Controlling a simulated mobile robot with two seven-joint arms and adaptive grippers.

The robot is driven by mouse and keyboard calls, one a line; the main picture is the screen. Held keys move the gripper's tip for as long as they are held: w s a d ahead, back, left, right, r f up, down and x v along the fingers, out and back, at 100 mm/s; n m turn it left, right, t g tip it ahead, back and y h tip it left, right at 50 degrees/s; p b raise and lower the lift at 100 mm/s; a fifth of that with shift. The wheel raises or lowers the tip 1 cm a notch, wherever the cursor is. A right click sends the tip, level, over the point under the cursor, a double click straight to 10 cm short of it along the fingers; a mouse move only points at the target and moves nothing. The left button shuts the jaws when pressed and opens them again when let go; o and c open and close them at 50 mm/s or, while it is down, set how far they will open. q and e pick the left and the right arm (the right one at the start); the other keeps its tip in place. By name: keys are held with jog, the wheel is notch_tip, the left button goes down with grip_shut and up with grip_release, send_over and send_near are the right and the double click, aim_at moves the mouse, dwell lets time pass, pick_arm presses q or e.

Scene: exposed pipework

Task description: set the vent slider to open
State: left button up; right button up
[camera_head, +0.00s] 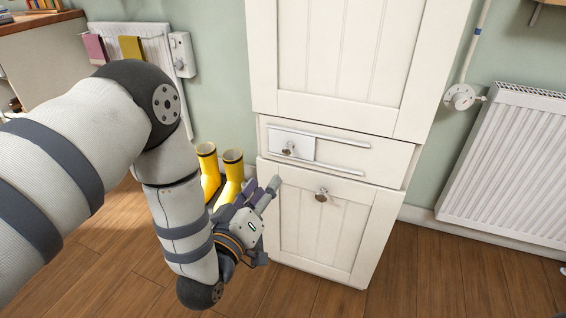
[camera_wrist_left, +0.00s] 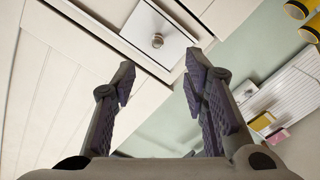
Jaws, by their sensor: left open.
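The vent slider is a white plate (camera_head: 304,147) with a round metal knob (camera_head: 288,149), set between two rails (camera_head: 345,170) on the white cabinet. In the head view the plate sits at the left end of the rails. In the left wrist view the plate (camera_wrist_left: 176,44) and its knob (camera_wrist_left: 157,40) show at the top, beyond the fingertips. My left gripper (camera_head: 260,191) is open and empty, below and left of the knob in the head view. Its spread fingers also show in the left wrist view (camera_wrist_left: 160,65), apart from the slider. My right gripper is not in view.
The tall cabinet has a lower door (camera_head: 318,235) with its own knob (camera_head: 321,195). Yellow boots (camera_head: 231,175) stand left of the cabinet, behind my gripper. Radiators hang on the wall at right (camera_head: 510,165) and back left (camera_head: 118,50). Wooden floor (camera_head: 440,280) is clear at front right.

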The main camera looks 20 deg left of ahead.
aim_at(286, 152)
pick_arm(q)
jog(key=w, duration=0.4)
jog(key=w+b, duration=0.1)
jog(key=w, duration=0.6)
jog(key=shift+w+d+r, duration=0.2)
jog(key=shift+w+r, duration=0.1)
jog(key=shift+w, duration=0.1)
jog(key=shift+c, duration=0.5)
grip_shut()
